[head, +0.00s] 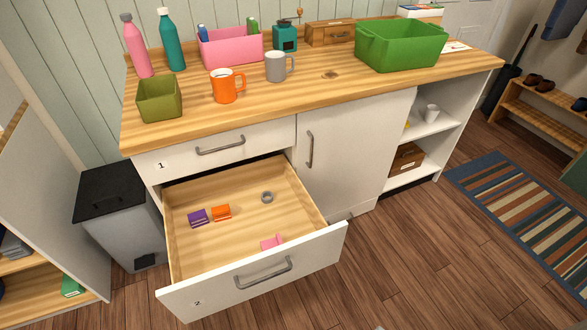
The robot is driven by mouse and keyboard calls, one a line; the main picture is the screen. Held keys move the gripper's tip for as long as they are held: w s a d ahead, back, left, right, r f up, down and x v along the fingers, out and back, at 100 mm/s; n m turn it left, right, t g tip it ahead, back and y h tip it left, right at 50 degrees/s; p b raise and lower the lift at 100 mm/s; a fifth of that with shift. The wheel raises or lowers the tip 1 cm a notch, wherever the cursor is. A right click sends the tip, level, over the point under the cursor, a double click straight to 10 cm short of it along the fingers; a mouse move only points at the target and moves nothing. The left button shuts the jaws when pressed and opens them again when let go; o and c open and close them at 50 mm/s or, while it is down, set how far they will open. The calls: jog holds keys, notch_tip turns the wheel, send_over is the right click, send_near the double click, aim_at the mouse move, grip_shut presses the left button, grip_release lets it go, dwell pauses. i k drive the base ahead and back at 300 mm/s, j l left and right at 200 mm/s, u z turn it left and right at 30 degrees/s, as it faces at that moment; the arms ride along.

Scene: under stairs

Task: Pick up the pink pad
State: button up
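A small pink pad (270,242) lies in the open lower drawer (240,235), near its front wall. The front wall of the drawer seems to hide part of it. My gripper is not clearly seen in the head view.
The drawer also holds a purple item (198,217), an orange item (221,212) and a grey ring (267,197). The counter (310,88) above carries mugs, bottles and bins. A grey trash bin (117,215) stands left of the drawer. The wooden floor (400,260) at the right front is clear.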

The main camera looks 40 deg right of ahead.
aim_at(268, 244)
jog(key=i+j+z, duration=0.1)
jog(key=i+z, duration=0.2)
jog(key=i, duration=0.65)
jog(key=i+j+z, duration=0.15)
jog(key=j, duration=0.15)
jog(key=i+j+z, duration=0.15)
jog(key=j, duration=0.2)
jog(key=i+j+z, duration=0.15)
jog(key=j, duration=0.2)
jog(key=i+j+z, duration=0.1)
jog(key=j, duration=0.25)
jog(key=i+j+z, duration=0.15)
jog(key=j, duration=0.2)
jog(key=j+z, duration=0.1)
jog(key=j, duration=0.35)
jog(key=k+j, duration=0.15)
jog(key=j, duration=0.25)
jog(key=k+j+z, duration=0.15)
jog(key=j, duration=0.3)
jog(key=i, duration=0.05)
